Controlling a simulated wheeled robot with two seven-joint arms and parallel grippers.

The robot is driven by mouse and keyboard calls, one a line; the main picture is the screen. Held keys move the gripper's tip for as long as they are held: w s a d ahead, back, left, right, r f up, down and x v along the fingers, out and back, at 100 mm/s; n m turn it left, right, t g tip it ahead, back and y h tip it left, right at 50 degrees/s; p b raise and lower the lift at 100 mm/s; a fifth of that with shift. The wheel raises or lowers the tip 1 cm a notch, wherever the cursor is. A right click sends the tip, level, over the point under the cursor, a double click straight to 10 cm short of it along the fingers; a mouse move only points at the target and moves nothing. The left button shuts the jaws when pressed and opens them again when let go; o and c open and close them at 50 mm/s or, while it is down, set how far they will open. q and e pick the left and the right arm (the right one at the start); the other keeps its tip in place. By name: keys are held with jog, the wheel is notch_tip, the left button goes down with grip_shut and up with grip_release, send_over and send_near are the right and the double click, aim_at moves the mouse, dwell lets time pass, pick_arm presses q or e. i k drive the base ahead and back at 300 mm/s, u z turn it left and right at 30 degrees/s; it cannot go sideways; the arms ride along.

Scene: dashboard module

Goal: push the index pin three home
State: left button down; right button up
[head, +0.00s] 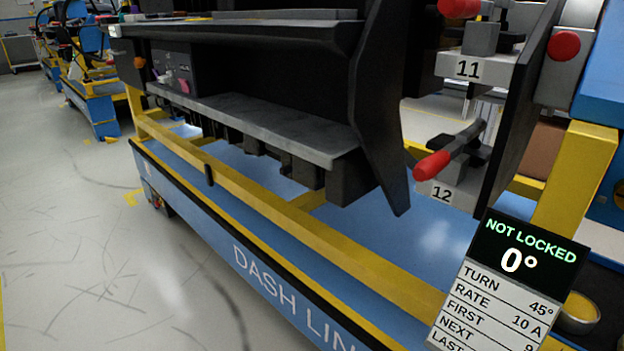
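No index pin marked three can be made out in the head view. Two red-handled levers show at the right: the lower one (432,166) is by a plate labelled 12 (442,193), the upper one (460,8) by a plate labelled 11 (468,68). A round red knob (564,45) sits on a grey block at the upper right. A display (520,250) at the lower right reads NOT LOCKED and 0°, with TURN 45° and RATE 10 A below. Neither of my grippers is in view.
A large dark dashboard module (260,110) hangs over a blue and yellow frame (330,240) lettered DASH LIN. A yellow-topped round button (580,308) is beside the display. Grey floor (90,220) lies open at the left, with more blue stations (92,105) behind.

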aim_at(564, 46)
jog(key=z, duration=1.75)
jog(key=k, duration=1.2)
jog(key=u, duration=1.2)
jog(key=i, duration=0.5)
jog(key=u, duration=0.05)
